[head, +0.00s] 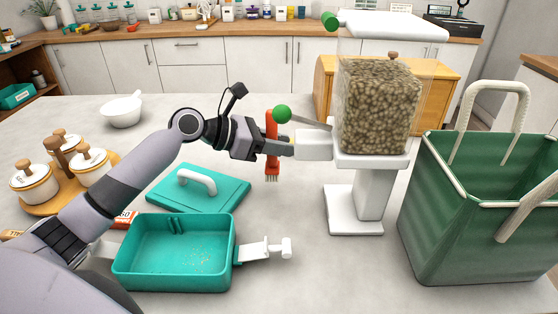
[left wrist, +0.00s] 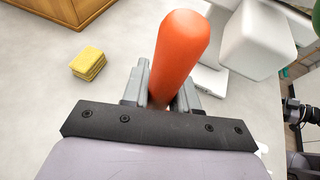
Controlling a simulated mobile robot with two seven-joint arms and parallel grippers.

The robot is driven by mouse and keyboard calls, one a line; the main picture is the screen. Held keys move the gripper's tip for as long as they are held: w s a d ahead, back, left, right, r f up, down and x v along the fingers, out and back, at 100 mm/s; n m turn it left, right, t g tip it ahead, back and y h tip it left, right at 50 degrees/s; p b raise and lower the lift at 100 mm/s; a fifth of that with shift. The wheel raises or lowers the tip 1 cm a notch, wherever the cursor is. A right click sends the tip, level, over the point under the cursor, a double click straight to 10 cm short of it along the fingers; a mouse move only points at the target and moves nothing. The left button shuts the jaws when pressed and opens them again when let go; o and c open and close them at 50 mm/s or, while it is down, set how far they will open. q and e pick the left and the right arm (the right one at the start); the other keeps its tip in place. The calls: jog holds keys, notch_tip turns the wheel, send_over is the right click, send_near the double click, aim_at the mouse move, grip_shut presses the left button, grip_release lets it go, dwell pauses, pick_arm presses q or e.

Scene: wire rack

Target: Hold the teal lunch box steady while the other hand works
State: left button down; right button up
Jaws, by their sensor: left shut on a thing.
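The teal lunch box (head: 172,283) stands open on the table at the lower middle left in the head view, with some crumbs on its floor. Its teal lid (head: 215,192) with a white handle lies flat behind it. My left gripper (head: 272,146) is well above and to the right of the box, apart from it. It is shut on an orange-red brush (head: 271,120), held upright with its bristles down. The brush handle also shows between the fingers in the left wrist view (left wrist: 182,48). My right gripper is not in view.
A white dispenser (head: 357,205) with a brown-filled clear hopper stands just right of my left gripper. A green basket (head: 450,225) stands at the right. White canisters (head: 30,183) on a wooden tray and a white bowl (head: 122,112) are left. A yellow sponge (left wrist: 88,63) lies on the table.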

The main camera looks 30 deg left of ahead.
pick_arm(q)
jog(key=shift+f, duration=0.45)
notch_tip(320, 180, down, 3)
jog(key=shift+r+p, duration=0.1)
jog(key=shift+p, duration=0.7)
jog(key=shift+f, duration=0.2)
jog(key=c, duration=0.9)
grip_release()
jog(key=shift+f, duration=0.1)
jog(key=shift+o, duration=0.2)
